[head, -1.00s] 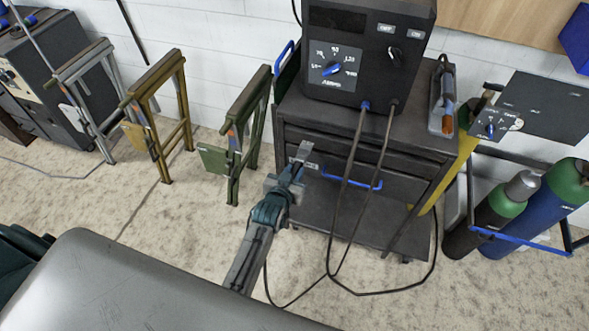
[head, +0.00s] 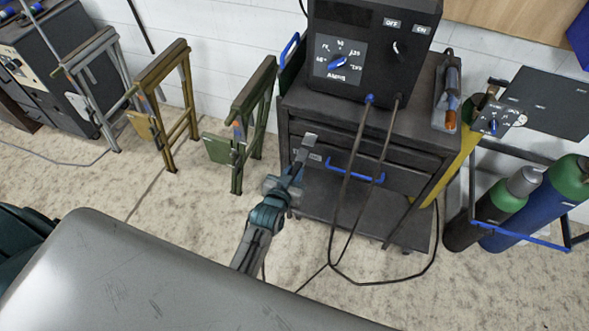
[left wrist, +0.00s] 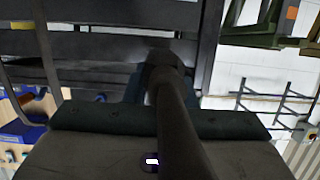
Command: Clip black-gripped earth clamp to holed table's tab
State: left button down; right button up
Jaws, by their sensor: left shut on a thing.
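My left gripper (head: 284,187) is shut on a dark clamp (head: 299,163) with a light grey end, apparently the black-gripped earth clamp. It is held up in front of the cabinet, clear of the floor. In the left wrist view a dark rounded bar (left wrist: 178,110) runs up the middle, between the teal gripper parts, and hides the jaws. I cannot tell which is the holed table. My right gripper is not in view.
A dark drawer cabinet (head: 330,190) carries a welding machine (head: 360,50). Two cables (head: 349,165) hang from the machine and loop on the floor. Gas cylinders (head: 520,205) stand at the right. Speckled floor (head: 190,220) lies open before the stands.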

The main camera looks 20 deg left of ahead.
pick_arm(q)
jog(key=shift+s+p, duration=0.8)
jog(key=shift+s, duration=0.85)
jog(key=shift+w+r, duration=0.1)
